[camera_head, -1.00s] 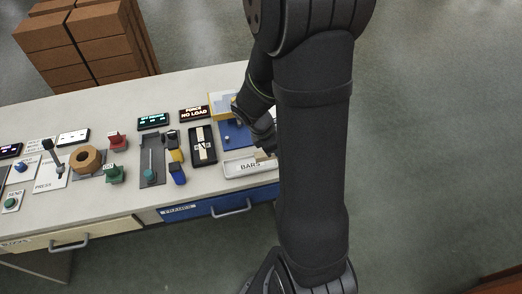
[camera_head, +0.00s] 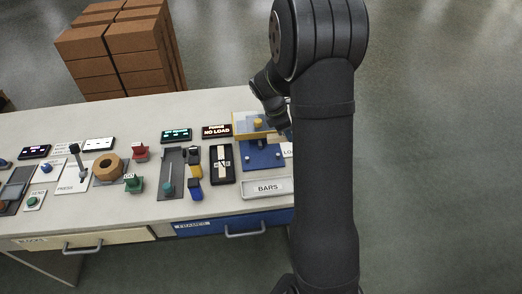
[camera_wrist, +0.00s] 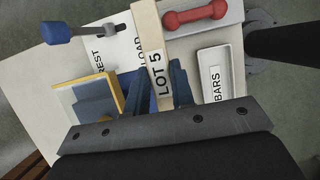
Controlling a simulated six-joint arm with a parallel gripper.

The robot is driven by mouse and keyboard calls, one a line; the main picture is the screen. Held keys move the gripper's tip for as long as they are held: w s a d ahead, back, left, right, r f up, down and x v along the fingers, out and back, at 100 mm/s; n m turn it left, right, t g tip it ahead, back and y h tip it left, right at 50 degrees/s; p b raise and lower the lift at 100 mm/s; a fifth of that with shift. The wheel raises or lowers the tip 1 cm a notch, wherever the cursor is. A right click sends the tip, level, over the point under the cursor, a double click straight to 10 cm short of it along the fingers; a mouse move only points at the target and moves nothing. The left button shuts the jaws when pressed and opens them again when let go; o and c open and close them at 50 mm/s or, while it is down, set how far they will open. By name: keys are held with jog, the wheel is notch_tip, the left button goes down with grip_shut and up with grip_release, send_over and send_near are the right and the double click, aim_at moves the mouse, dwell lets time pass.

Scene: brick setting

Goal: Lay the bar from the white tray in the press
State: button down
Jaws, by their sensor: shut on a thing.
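My gripper (camera_wrist: 160,90) is shut on a pale wooden bar (camera_wrist: 150,40) labelled LOT 5. The bar is between the fingers, pointing away from the palm. In the head view the gripper (camera_head: 280,118) is partly hidden by my arm, above the back of the bench near a blue fixture with a yellow frame (camera_head: 240,128). The white tray (camera_head: 252,194) labelled BARS is at the front edge and looks empty; it also shows in the wrist view (camera_wrist: 202,90). The frame shows at lower left there (camera_wrist: 62,92). I cannot tell for sure which part is the press.
A red dumbbell-shaped object (camera_wrist: 195,15) and a blue-knobbed lever (camera_wrist: 56,33) show in the wrist view. A black case (camera_head: 221,176), a NO LOAD display (camera_head: 216,131) and a lever marked PRESS (camera_head: 76,158) stand left on the bench.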

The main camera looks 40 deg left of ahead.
jog(key=shift+s+a+f, duration=0.45)
jog(key=shift+a+f, duration=1.15)
jog(key=shift+f, duration=0.05)
jog(key=shift+s+a+f, duration=0.4)
jog(key=shift+a+f, duration=1.2)
jog(key=shift+f, duration=0.1)
jog(key=shift+s+a+f, duration=0.45)
jog(key=shift+a+f, duration=1.15)
jog(key=shift+f, duration=0.05)
jog(key=shift+f, duration=0.6)
jog(key=c, duration=1.2)
grip_release()
jog(key=shift+c, duration=0.2)
jog(key=shift+r, duration=0.35)
jog(key=v, duration=1.2)
jog(key=shift+r, duration=0.25)
